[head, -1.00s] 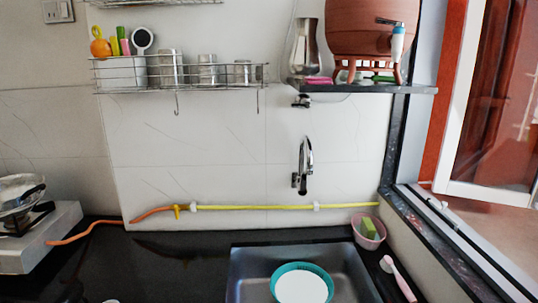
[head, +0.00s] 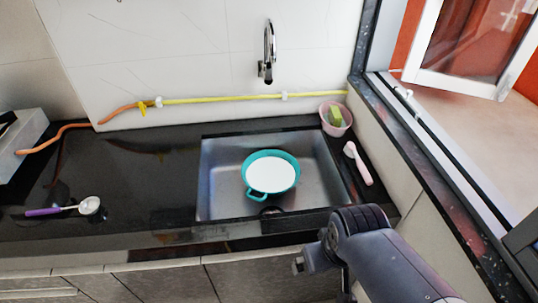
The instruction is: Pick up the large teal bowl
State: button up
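The large teal bowl (head: 270,155) sits in the metal sink. It is round with a teal rim and a white inside, and a small teal handle loop points toward the front of the sink. The sink (head: 215,160) is set into the dark counter, and its drain shows just in front of the bowl. Part of my dark arm reaches in from the lower right, in front of the counter. It is apart from the bowl. I cannot make out my gripper's fingers in the head view.
A tap (head: 267,55) is on the wall above the sink. A pink basket (head: 335,122) with a green-yellow sponge and a pink brush (head: 359,164) are right of the sink. A purple-handled ladle (head: 65,209) lies on the left counter (head: 125,180), which is mostly clear. An open window is at right.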

aim_at(270, 173)
jog(key=j+z, duration=0.35)
jog(key=j, duration=0.15)
jog(key=j+z, duration=0.35)
jog(key=j, duration=0.2)
jog(key=j+z, duration=0.35)
jog(key=j, duration=0.15)
